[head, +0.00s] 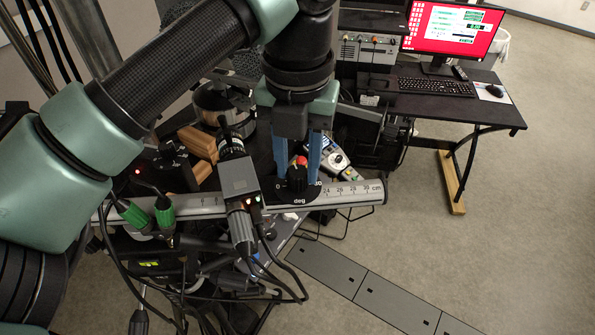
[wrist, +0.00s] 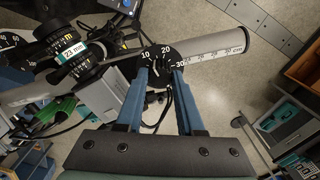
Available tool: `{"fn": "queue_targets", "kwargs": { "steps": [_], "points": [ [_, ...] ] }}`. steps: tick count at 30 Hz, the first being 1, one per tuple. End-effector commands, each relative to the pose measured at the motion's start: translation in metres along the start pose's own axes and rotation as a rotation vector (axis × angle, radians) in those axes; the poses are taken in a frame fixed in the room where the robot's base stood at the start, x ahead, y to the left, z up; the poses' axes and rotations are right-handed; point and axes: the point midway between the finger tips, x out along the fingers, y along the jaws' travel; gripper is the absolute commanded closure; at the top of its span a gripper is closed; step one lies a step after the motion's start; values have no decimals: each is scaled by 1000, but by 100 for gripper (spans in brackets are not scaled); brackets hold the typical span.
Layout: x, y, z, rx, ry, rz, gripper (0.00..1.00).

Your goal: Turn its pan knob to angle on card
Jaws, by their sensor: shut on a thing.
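The pan knob (head: 297,182) is black and sits on a dark round dial (head: 299,200) marked "deg", at the front of a scaled silver rail. My gripper (head: 298,170) comes down from above with its two blue fingers on either side of the knob, shut on it. A small red part shows between the fingers. In the wrist view my gripper (wrist: 160,74) straddles the dial (wrist: 161,53), whose marks 10, 20 and 30 are readable. The knob's pointer cannot be made out. I cannot pick out the card in either view.
The silver rail (head: 350,193) runs across, marked in cm. A camera-like box (head: 238,180) with cables stands close to the left of my gripper. A lens barrel labelled 23 mm (wrist: 72,52) shows in the wrist view. A desk (head: 470,108) with a red-screened monitor (head: 452,30) is behind right.

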Motion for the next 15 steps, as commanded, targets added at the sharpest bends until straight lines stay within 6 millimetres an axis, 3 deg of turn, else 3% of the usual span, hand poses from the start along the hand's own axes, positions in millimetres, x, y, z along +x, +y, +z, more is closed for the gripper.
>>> {"fn": "queue_targets", "kwargs": {
  "steps": [15],
  "points": [
    [2,1,0,473,-2,2,100]
  ]
}}
